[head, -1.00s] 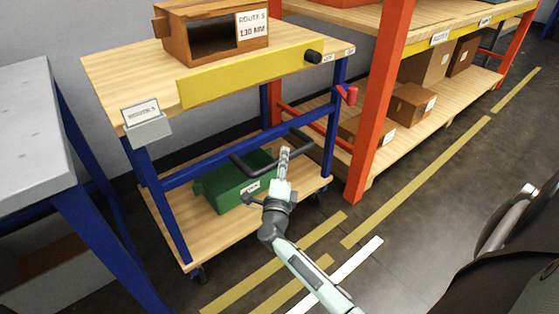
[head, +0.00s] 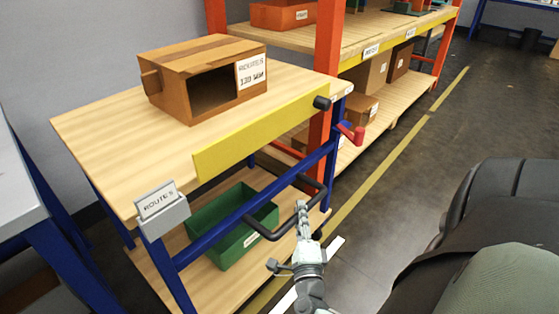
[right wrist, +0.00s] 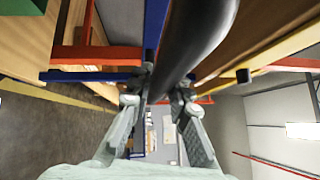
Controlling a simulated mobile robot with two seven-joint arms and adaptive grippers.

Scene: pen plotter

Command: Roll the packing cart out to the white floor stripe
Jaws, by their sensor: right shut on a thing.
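The packing cart (head: 110,140) has a wooden top, blue legs, a yellow front band and a lower shelf. Its black handle bar (head: 280,232) sticks out at the front below the top. My right gripper (head: 302,209) is shut on this bar, which crosses close between the fingers in the right wrist view (right wrist: 195,40). The white floor stripe (head: 334,246) shows beside my right wrist, partly hidden by it. The cart's front edge is close to the stripe; a gap cannot be judged exactly. My left gripper is out of view.
An orange-posted rack (head: 325,60) stands behind right. A grey table (head: 22,190) is at left. Open floor (head: 400,200) lies right.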

